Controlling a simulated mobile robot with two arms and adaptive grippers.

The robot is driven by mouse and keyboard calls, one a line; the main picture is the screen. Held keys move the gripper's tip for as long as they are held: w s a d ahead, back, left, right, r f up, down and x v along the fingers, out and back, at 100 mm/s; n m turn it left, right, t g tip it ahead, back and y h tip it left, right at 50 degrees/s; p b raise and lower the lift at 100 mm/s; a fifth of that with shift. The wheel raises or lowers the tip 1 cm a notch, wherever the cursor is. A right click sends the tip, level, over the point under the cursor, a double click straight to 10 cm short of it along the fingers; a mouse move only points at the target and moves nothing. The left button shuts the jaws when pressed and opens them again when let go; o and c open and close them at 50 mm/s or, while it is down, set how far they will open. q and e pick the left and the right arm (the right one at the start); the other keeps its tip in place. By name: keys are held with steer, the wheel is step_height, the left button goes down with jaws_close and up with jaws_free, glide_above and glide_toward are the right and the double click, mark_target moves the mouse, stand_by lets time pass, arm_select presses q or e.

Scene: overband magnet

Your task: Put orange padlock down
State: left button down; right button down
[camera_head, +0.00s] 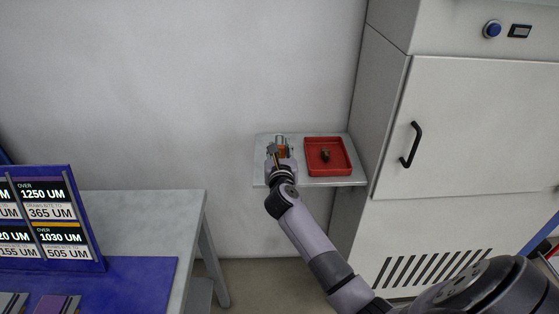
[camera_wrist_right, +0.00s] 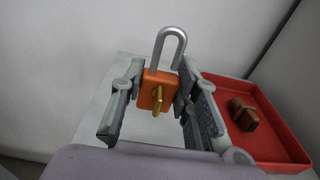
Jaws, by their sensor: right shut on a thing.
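An orange padlock (camera_wrist_right: 158,88) with a grey shackle and a brass-coloured key in its face is between the fingers of my right gripper (camera_wrist_right: 160,100). The shackle points up in the right wrist view. In the head view the padlock (camera_head: 281,152) is small, at the tip of my right gripper (camera_head: 281,155), over the left part of a small grey shelf (camera_head: 318,181). My right gripper is shut on the padlock. I cannot tell whether the padlock touches the shelf. My left gripper is not in view.
A red tray (camera_head: 343,171) with a small dark brown object (camera_head: 325,156) sits on the shelf to the right of the padlock. A pale cabinet (camera_head: 470,130) with a black handle stands at right. A grey table (camera_head: 140,217) with a blue sign board (camera_head: 55,222) is at left.

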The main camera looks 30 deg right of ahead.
steer(key=shift+f+b, duration=0.3)
steer(key=shift+f, duration=1.55)
steer(key=c, duration=1.2)
jaws_free()
steer(key=shift+f, duration=0.15)
steer(key=shift+r, duration=0.25)
steer(key=b+v, duration=0.1)
steer(key=v, duration=1.1)
steer(key=shift+f, duration=0.1)
